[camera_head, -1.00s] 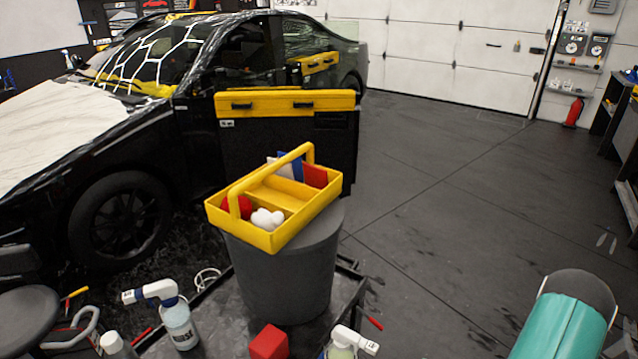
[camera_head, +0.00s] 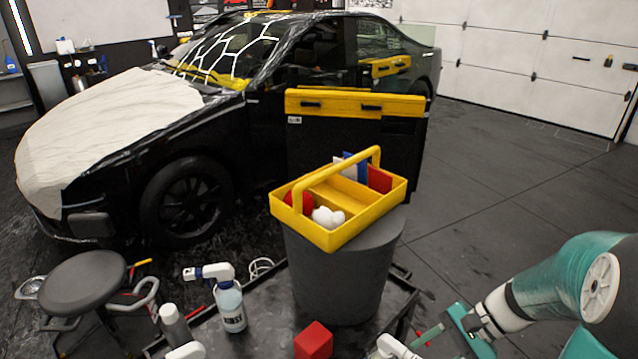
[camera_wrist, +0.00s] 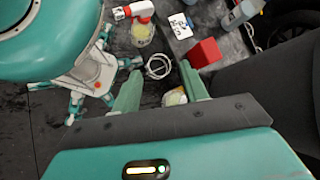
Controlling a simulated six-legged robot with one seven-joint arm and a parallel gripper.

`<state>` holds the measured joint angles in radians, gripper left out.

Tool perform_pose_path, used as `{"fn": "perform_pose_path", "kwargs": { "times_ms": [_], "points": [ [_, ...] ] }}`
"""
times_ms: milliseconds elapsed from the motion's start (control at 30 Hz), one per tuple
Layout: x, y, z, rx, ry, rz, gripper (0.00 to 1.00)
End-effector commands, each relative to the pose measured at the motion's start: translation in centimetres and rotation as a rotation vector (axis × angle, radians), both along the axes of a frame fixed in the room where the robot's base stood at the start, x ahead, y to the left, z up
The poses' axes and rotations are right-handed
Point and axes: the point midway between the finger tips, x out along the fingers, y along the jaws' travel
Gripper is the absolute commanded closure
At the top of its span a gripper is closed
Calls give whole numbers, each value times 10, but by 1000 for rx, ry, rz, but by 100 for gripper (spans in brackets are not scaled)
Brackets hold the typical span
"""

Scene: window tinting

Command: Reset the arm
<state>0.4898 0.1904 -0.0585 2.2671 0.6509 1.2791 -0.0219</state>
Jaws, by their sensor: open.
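My arm (camera_head: 590,290) comes in from the lower right in the head view, teal and white, with its end pointing down and to the left near the front bench. My gripper (camera_wrist: 160,77) shows in the wrist view with its two green fingers apart and nothing held between them.
A yellow caddy (camera_head: 372,212) stands on a dark grey bin (camera_head: 335,275). Spray bottles (camera_head: 230,305) stand on the low bench. A dark stool (camera_head: 85,280) is at left. The car's open door (camera_head: 355,150) is behind the caddy. Floor at right (camera_head: 500,180) is clear.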

Motion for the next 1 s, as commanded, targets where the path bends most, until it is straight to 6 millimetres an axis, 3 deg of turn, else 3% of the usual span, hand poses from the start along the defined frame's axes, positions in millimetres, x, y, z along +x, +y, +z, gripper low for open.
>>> {"fn": "perform_pose_path", "kwargs": {
  "times_ms": [300, 700, 1000],
  "points": [
    [-23, 32, 59, -356, -259, 312, 56],
    [-49, 55, 130, -769, -674, 610, 56],
    [-59, 61, 157, -911, -847, 690, 56]
  ]
}}
